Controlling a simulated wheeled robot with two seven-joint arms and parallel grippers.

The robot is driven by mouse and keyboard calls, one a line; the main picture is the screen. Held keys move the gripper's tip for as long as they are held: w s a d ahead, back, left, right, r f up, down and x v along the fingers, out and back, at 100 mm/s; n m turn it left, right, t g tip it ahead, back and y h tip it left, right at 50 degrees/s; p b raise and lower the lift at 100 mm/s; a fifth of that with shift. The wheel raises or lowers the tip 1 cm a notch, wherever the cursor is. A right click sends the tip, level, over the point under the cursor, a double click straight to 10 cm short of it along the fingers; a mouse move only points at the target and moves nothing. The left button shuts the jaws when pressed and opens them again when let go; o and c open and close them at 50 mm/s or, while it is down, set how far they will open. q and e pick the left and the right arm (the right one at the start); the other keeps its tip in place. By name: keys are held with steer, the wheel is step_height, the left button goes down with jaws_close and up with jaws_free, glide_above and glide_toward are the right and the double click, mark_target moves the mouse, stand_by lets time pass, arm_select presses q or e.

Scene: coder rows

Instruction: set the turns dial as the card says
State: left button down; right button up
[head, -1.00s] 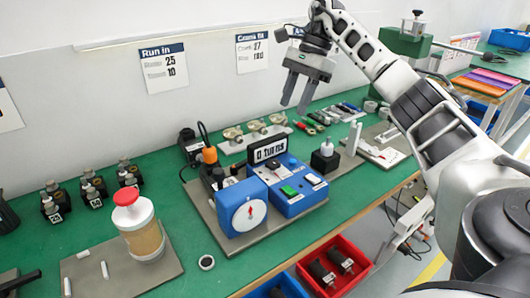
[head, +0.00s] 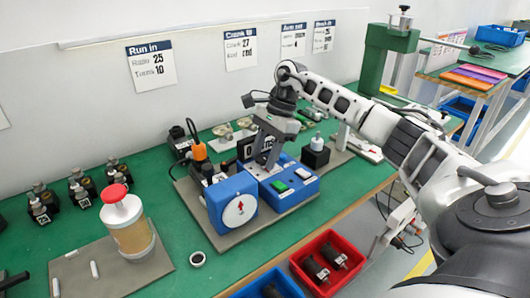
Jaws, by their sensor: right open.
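The blue counter unit (head: 293,187) stands on a grey plate on the green bench, with a green button and a white button on top. Its display (head: 243,150) is partly hidden behind my gripper. The white round dial (head: 239,210), with a red arrow pointing about straight up, is on the blue box at its front left. The "Run in" card (head: 151,66) on the wall reads Ratio 25, Turns 10. My right gripper (head: 263,160) is open and empty, pointing down over the counter unit, behind and right of the dial. My left gripper is out of view.
A red-capped jar (head: 130,228) stands at the left front. Several black fixtures (head: 83,188) sit behind it. An orange-topped tool (head: 199,152) stands left of the display. A red bin (head: 328,262) is below the bench edge.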

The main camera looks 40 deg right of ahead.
steer(key=c, duration=0.7)
